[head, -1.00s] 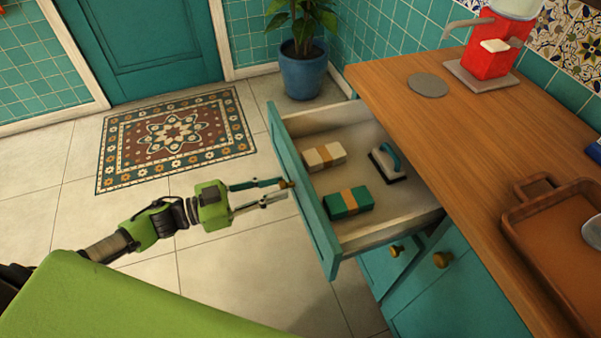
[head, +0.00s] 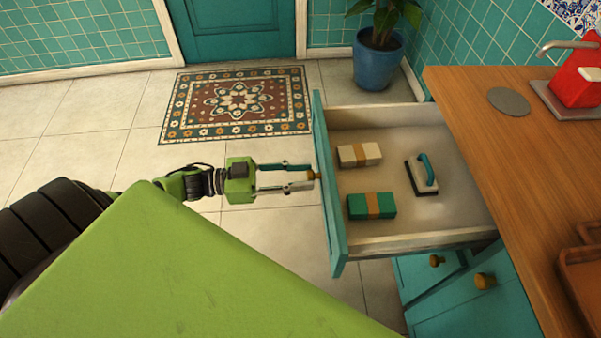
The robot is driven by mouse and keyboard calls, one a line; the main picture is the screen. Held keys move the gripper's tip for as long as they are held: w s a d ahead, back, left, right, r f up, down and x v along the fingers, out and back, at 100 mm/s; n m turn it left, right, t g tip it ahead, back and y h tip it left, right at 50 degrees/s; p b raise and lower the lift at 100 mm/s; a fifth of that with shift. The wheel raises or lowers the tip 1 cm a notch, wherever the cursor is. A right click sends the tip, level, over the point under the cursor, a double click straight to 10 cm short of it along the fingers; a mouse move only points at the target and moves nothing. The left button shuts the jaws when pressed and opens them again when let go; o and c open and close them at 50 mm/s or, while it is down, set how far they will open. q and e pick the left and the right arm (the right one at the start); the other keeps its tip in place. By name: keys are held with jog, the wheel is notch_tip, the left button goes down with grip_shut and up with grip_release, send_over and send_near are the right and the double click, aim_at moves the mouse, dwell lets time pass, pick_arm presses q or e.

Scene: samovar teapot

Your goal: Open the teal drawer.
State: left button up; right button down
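The teal drawer (head: 330,190) stands pulled well out from under the wooden counter, with its pale interior showing. Inside lie a cream bundle with a tan band (head: 359,155), a green bundle with a tan band (head: 371,206), and a brush-like tool with a teal handle (head: 422,175). My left gripper (head: 312,176) is at the drawer front, with its two fingers on either side of the brass knob (head: 312,174) and closed on it. My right gripper is not in view.
The wooden counter (head: 510,150) bears a grey disc (head: 508,101), a red samovar (head: 577,80) and part of a brown tray (head: 585,275). Other teal fronts with brass knobs are below. A blue plant pot (head: 378,62) and a patterned rug (head: 237,103) are on the tiled floor.

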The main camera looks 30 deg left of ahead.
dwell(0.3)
pick_arm(q)
jog(key=v, duration=1.2)
